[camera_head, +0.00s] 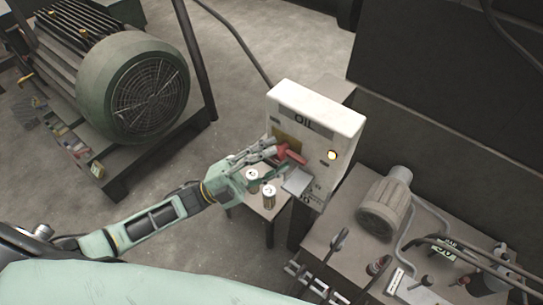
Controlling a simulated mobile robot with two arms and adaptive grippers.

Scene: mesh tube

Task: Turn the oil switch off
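The oil switch is a white upright box (318,117) marked "OIL" on a dark label, right of centre. Its red handle (291,155) sticks out of the front face, over a yellowish plate. A round pale-yellow lamp (332,155) glows to the right of the handle. My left gripper (276,166) reaches in from the left and is at the box front. Its fingers are spread apart, the upper one beside or touching the red handle; I cannot tell which. The handle is not clearly clasped. My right gripper is not in view.
Two small cans (269,192) stand on a low stand below my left gripper. A grey flap (297,181) juts from the box's lower front. A large green motor (133,85) stands at the left. A bench (335,232) with a cylinder, hoses and fittings fills the lower right.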

